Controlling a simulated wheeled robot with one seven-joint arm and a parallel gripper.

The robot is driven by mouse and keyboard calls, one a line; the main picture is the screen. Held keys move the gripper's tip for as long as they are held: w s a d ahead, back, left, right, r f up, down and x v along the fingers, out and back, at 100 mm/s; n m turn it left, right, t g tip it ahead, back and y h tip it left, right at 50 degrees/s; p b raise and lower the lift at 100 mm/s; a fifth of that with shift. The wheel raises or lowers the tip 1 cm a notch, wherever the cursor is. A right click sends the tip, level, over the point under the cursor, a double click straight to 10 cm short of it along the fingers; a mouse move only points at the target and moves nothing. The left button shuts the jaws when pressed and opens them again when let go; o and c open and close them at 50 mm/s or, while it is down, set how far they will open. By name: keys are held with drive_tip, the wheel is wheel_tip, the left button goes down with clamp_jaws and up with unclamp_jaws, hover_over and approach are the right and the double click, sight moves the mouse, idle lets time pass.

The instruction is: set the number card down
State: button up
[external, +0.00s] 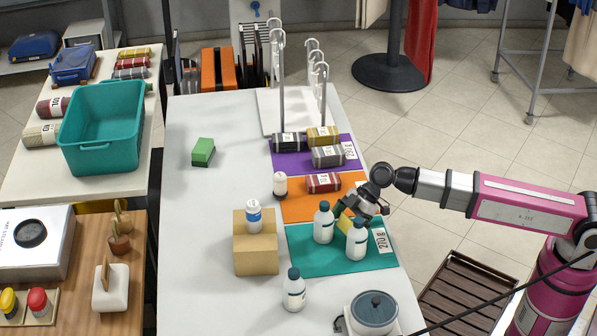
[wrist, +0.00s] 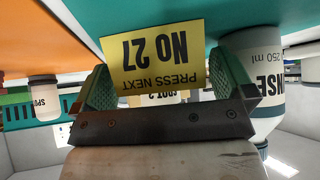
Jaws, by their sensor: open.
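The yellow number card (wrist: 155,55), printed "PRESS NEXT NO 27", is upside down in the wrist view, between my fingers at the teal mat (wrist: 275,15). My gripper (wrist: 165,85) is open, with a green-padded finger on each side of the card. It also shows in the external view (external: 357,208), low over the mat. I cannot tell whether the pads touch the card; its lower edge is hidden in the external view.
White bottles (external: 323,222) and (external: 357,240) stand close to my gripper on the teal mat. The orange mat (external: 300,208) behind holds a dark red roll (external: 323,182). A cardboard box (external: 256,256) stands left. The white table's left middle (external: 205,220) is clear.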

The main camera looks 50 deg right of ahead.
drive_tip(key=shift+w+a+f, duration=0.15)
drive_tip(key=shift+a+f, duration=0.1)
drive_tip(key=shift+f, duration=0.05)
drive_tip(key=c, duration=0.8)
drive_tip(key=shift+c, duration=0.4)
drive_tip(key=shift+r, duration=0.2)
